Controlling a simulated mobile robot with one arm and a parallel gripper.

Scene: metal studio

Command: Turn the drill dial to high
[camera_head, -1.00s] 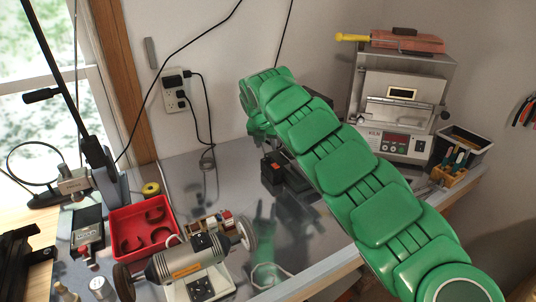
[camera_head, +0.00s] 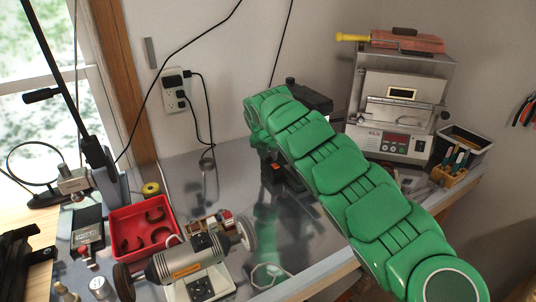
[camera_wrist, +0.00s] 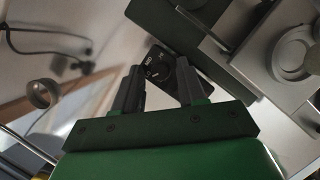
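The drill (camera_head: 308,97) is a dark machine on the metal bench, mostly hidden behind my green arm in the head view. In the wrist view its black panel shows a round dark dial (camera_wrist: 158,74) with small pale markings, too blurred to read its setting. My gripper (camera_wrist: 160,70) has its two dark fingers apart, with the dial showing in the gap between them. I cannot tell whether either finger touches the dial. In the head view my gripper is hidden behind the arm.
A bench grinder (camera_head: 188,262) and a red tray (camera_head: 141,232) stand at the front left. A grey oven (camera_head: 401,110) stands at the right, with a black bin (camera_head: 466,142) beside it. Some bench surface is clear between the tray and the drill.

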